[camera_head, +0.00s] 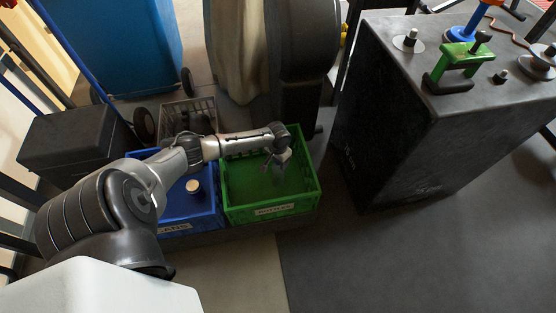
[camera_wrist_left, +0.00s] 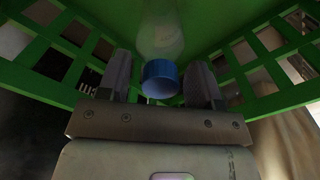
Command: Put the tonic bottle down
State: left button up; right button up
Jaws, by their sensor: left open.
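The tonic bottle, clear with a blue cap (camera_wrist_left: 160,77), is in the left wrist view, with its clear body (camera_wrist_left: 163,35) reaching away toward the crate's green floor. My left gripper (camera_head: 279,163) is inside the green crate (camera_head: 272,209), whose front label appears to read "BOTTLES". In the left wrist view its two fingers stand open on either side of the cap, with a gap visible. I cannot tell whether the bottle's base touches the floor. In the head view the bottle is hardly distinguishable beside the fingers. My right gripper is not in view.
A blue crate (camera_head: 188,226) stands directly left of the green one and holds an item with a pale round top (camera_head: 193,186). A grey crate (camera_head: 174,111) is behind. A large dark box (camera_head: 395,130) stands at right. The floor at front right is clear.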

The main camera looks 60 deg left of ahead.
pick_arm(q)
jog(key=shift+r, duration=0.15)
notch_tip(320, 180, up, 11)
jog(key=p, duration=0.7)
jog(key=s+d+f+m+h, duration=0.1)
jog(key=s+d+m, duration=0.25)
jog(key=d, duration=0.75)
jog(key=s+d+f+m, duration=0.15)
jog(key=s+d, duration=0.35)
jog(key=d, duration=0.6)
jog(key=s+d+r+m+t, duration=0.1)
jog(key=s+d+r+t, duration=0.2)
jog(key=s+d+r, duration=0.5)
jog(key=s+r, duration=0.3)
jog(key=r, duration=0.1)
jog(key=shift+d+r+t+y+p, duration=0.3)
jog(key=shift+y, duration=0.1)
jog(key=shift+r, duration=0.1)
